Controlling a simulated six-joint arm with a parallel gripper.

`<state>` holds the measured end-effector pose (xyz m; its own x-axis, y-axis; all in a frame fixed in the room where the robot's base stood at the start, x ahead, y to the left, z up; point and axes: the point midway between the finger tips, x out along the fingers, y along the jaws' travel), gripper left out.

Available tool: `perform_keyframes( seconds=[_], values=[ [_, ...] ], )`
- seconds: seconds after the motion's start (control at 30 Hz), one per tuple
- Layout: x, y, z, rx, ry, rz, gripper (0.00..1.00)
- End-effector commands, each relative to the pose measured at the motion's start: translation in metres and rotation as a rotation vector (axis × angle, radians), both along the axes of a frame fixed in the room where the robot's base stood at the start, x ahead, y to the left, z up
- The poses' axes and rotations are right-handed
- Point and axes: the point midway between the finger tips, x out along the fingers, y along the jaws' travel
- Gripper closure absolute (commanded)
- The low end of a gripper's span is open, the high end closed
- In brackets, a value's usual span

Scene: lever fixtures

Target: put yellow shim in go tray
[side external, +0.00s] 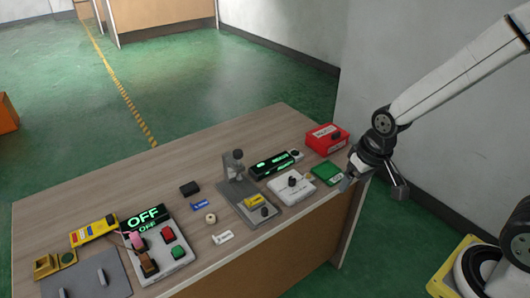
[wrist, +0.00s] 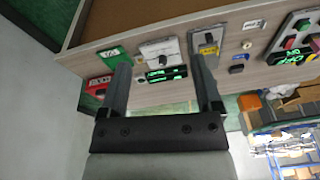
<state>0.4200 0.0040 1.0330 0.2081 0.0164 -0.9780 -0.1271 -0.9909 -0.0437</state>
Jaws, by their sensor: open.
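The yellow shim (side external: 254,201) lies on the grey lever fixture (side external: 229,191) near the middle of the table; a small yellow patch also shows on that fixture in the wrist view (wrist: 208,50). The green tray (side external: 328,173), which looks like the go tray, sits near the table's right end; it also shows in the wrist view (wrist: 110,53). My gripper (side external: 372,181) is open and empty at the table's right edge, just right of the green tray and well away from the shim. Its two fingers (wrist: 160,62) are spread apart in the wrist view.
A red tray (side external: 327,138) stands behind the green one. A white plate with a black knob (side external: 292,187) and a lit display (side external: 271,165) lie between tray and fixture. Blue (side external: 200,204) and white (side external: 222,237) pieces and an OFF panel (side external: 146,216) lie left.

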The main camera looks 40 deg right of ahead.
Motion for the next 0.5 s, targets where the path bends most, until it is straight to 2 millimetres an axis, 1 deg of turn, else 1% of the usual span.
perform_keyframes(
  seconds=[0.03, 0.27, 0.5],
  values=[
    [0.011, 0.002, -0.001, 0.015, 0.009, -0.042, 0.18],
    [0.066, 0.013, -0.01, 0.106, 0.064, -0.295, 0.18],
    [0.122, 0.028, -0.028, 0.203, 0.136, -0.571, 0.18]
  ],
)
